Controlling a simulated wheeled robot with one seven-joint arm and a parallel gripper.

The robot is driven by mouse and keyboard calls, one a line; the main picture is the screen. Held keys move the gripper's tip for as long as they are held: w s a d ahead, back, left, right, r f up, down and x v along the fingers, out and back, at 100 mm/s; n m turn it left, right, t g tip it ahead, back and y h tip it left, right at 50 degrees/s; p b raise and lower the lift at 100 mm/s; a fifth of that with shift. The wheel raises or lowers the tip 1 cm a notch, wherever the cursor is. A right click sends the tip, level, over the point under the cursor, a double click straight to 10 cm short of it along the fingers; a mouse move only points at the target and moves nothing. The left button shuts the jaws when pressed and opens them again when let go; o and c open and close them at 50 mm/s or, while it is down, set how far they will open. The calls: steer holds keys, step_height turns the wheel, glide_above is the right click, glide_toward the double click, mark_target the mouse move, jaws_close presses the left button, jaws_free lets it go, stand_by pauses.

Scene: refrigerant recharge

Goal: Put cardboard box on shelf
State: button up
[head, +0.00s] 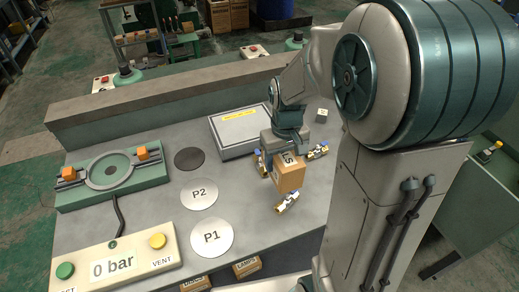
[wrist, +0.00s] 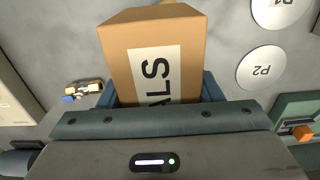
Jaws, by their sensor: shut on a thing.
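The cardboard box (head: 290,177) is brown with a white label, and in the wrist view the label on the box (wrist: 152,70) reads "ALS", partly cut off. My gripper (head: 284,152) is shut on it, with a finger on either side, above the right part of the grey workbench (head: 140,218). I cannot tell whether the box touches the bench. Two other brown boxes, one (head: 247,267) marked with dark letters and one (head: 196,281) cut by the frame edge, show below the bench's front edge. What they stand on is hidden.
Brass fittings (head: 287,201) lie close around the held box. A grey case (head: 238,132) with a yellow label sits behind it. Round plates P1 (head: 212,238) and P2 (head: 199,195), a green fixture (head: 110,176) and a gauge panel (head: 115,262) occupy the left.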

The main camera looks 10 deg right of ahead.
steer(key=shift+w+a+f+p, duration=0.6)
steer(key=shift+w+a+f, duration=0.25)
steer(key=shift+a+f, duration=0.95)
steer(key=shift+w+a+f+p, duration=0.55)
steer(key=shift+w+a+f, duration=0.3)
steer(key=shift+a+f, duration=0.85)
steer(key=shift+w+a+f+p, duration=0.6)
steer(key=shift+w+a+f, duration=0.25)
steer(key=shift+a+f, duration=0.95)
steer(key=shift+d, duration=0.1)
steer(key=shift+f, duration=0.2)
steer(key=o, duration=1.2)
